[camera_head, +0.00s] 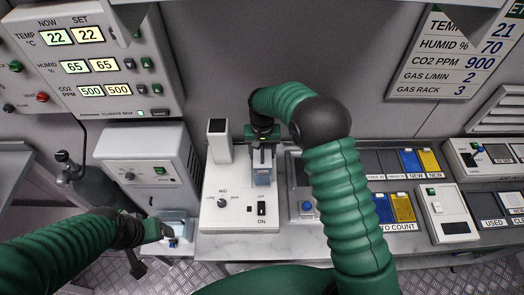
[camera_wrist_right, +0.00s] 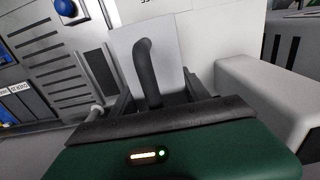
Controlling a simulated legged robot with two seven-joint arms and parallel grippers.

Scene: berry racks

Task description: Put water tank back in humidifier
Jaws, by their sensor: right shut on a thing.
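My right gripper (camera_head: 262,150) is shut on the dark curved handle (camera_wrist_right: 147,70) of the water tank (camera_head: 262,178). The tank is a grey-blue block, upright over the humidifier's base beside the column. Whether its bottom is seated is hidden from me. In the right wrist view, the handle stands between the fingers. My left gripper (camera_head: 152,248) is open and empty at the lower left, well apart from the tank.
A white cabinet (camera_head: 150,155) and a dark gas bottle (camera_head: 68,170) stand to the left. A small white-blue item (camera_head: 180,229) is beside my left gripper. Racks with blue and yellow packs (camera_head: 402,207) fill the bench to the right. The climate box (camera_head: 90,60) hangs above.

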